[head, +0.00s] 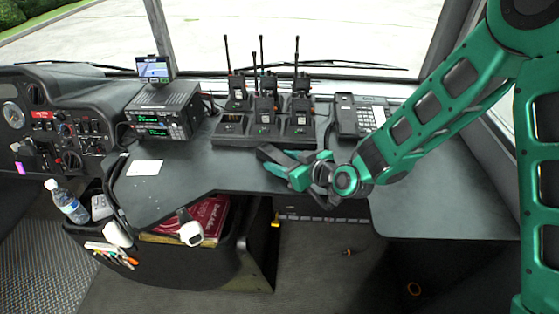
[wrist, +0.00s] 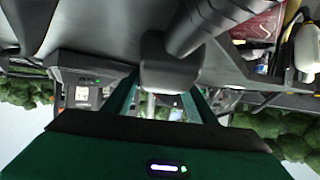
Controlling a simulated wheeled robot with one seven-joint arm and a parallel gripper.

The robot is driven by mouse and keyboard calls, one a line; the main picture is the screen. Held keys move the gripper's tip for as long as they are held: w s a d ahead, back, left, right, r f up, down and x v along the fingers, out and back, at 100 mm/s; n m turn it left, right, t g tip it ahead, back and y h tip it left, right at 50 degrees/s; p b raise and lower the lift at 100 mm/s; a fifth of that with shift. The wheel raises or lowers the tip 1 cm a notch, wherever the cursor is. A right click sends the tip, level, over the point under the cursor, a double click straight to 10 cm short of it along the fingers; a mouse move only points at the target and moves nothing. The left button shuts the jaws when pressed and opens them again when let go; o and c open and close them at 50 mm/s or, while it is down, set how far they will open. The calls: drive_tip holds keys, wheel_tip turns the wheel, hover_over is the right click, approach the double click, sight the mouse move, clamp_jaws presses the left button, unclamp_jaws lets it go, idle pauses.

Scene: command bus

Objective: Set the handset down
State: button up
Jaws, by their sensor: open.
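My gripper (head: 278,166) is low over the middle of the dark desk (head: 400,205), in front of the radio charger. Its green fingers also show in the wrist view (wrist: 165,103) and are apart. A dark grey piece that looks like the handset (wrist: 170,68) shows at the fingers in the wrist view, with a thick bar running to the upper right. In the head view the dark shape at the fingers (head: 272,153) is partly covered. I cannot tell whether it touches the fingers. The desk phone (head: 372,115) with keys and a dark cradle (head: 346,117) stands behind my arm.
Several two-way radios (head: 299,105) stand upright in a charger (head: 232,138) behind the gripper. A radio console (head: 165,115) and a white card (head: 145,168) are to the left. A red book (head: 205,215) sits below the desk's front edge. The right desk is clear.

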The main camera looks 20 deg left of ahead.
drive_tip(key=v, duration=1.1)
drive_tip(key=shift+s+d+r, duration=0.15)
